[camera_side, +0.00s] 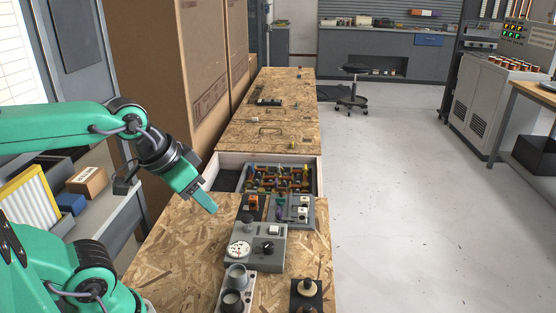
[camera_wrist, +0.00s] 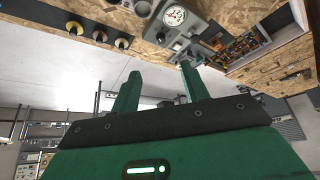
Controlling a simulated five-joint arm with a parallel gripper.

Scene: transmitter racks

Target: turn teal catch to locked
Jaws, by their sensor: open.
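A small teal part (camera_side: 281,202), which looks like the catch, sits on a grey panel (camera_side: 292,221) in front of the open drawer in the side view. It is too small to tell which way it is turned. My gripper (camera_side: 211,207) is left of the panel, above the wooden bench top, pointing down and to the right, apart from the catch. In the wrist view my gripper (camera_wrist: 159,66) shows two separated fingers with nothing between them. I cannot make out the catch clearly in that view.
A grey box with a dial gauge (camera_side: 239,250) and a black knob stands nearer on the bench, with grey cups (camera_side: 236,275) in front. An orange-marked block (camera_side: 251,205) sits just left of the catch. The open drawer (camera_side: 229,159) lies behind. The bench's left part is clear.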

